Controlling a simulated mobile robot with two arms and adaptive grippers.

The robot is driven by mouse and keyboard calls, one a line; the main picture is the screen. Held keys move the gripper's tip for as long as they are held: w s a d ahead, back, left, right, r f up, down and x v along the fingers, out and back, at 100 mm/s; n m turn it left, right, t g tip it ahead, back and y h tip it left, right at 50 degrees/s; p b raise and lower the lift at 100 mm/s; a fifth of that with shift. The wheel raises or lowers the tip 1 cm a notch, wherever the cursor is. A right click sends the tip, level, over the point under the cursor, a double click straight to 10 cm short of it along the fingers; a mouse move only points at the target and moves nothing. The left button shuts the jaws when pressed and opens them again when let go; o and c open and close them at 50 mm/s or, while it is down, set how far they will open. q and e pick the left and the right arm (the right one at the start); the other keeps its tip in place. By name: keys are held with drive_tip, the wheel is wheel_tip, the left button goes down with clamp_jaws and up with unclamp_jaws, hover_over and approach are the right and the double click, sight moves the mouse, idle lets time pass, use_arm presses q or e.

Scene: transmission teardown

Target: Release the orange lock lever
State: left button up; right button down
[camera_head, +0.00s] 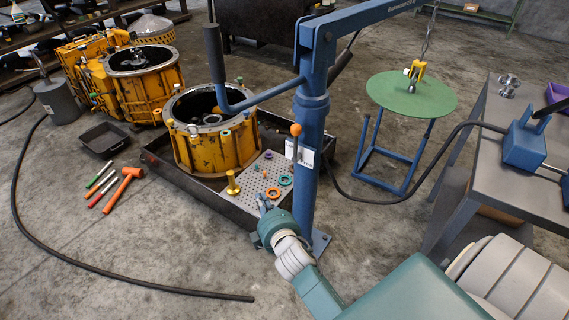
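The lock lever (296,131) has an orange ball end and stands upright against the blue crane column (311,150), next to a small white label. My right gripper (263,201) is in front of and below the lever, just left of the column's lower part, apart from the orange ball. Its fingers are small and dark, pointing up and away over the perforated tray, and I cannot tell how far apart they are. My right arm reaches in from the lower right. My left gripper is not in view.
A yellow drum housing (217,146) stands in a dark drip tray behind the gripper, beside a perforated plate (249,196) with rings. A green round table (411,94) and grey workbench (500,150) stand right. Tools lie on the floor left.

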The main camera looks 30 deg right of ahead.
use_arm(q)
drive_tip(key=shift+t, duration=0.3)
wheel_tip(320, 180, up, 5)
drive_tip(key=b, duration=0.4)
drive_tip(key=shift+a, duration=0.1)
use_arm(e)
drive_tip(key=d+r+t+h, duration=0.1)
drive_tip(key=d+r+h, duration=0.1)
drive_tip(key=r, duration=0.5)
drive_tip(key=d+r+n+t+h, duration=0.1)
drive_tip(key=d+r+t+h, duration=0.1)
drive_tip(key=d+r, duration=0.2)
wheel_tip(320, 180, up, 4)
drive_tip(key=shift+s+f, duration=0.15)
drive_tip(key=shift+f, duration=0.1)
drive_tip(key=f+b+x, duration=0.1)
drive_tip(key=b+x, duration=0.1)
drive_tip(key=x, duration=0.8)
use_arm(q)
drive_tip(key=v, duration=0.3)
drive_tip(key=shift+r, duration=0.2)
use_arm(e)
drive_tip(key=s+d, duration=0.2)
drive_tip(key=shift+s+d+r+t, duration=0.2)
drive_tip(key=shift+d+r+t, duration=0.1)
drive_tip(key=shift+r, duration=0.05)
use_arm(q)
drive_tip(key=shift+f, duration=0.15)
use_arm(e)
drive_tip(key=shift+s, duration=0.1)
